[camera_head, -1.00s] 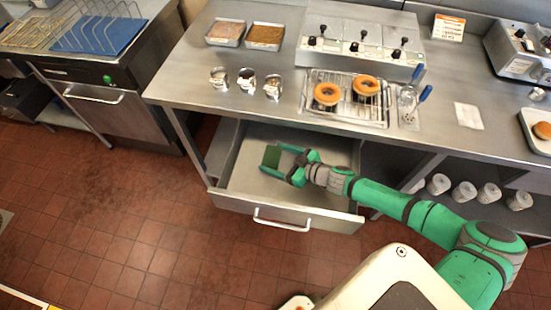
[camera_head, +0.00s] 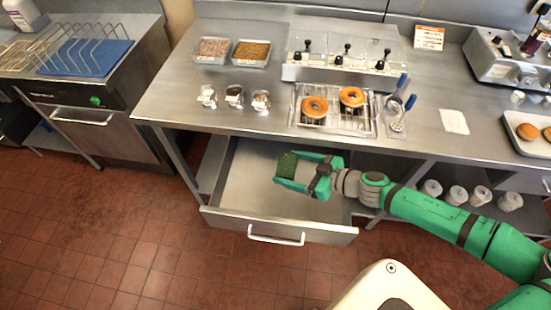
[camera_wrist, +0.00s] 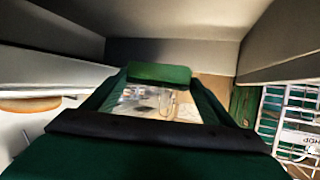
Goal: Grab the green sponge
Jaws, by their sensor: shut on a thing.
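The green sponge (camera_head: 287,165) is a small dark green block held between the fingertips of my gripper (camera_head: 284,170). My gripper is shut on it, and the fingers point left in the head view. Sponge and gripper show over the right half of the open drawer (camera_head: 245,190); the height above its floor is hard to tell. In the wrist view the sponge (camera_wrist: 158,73) sits across the far end of the fingers.
The drawer's front has a handle (camera_head: 276,236). The steel counter (camera_head: 165,100) above carries donuts on a wire rack (camera_head: 335,125), small cups (camera_head: 235,96) and topping trays (camera_head: 251,53). Several white containers (camera_head: 455,195) stand on the shelf at right. The drawer's left part is empty.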

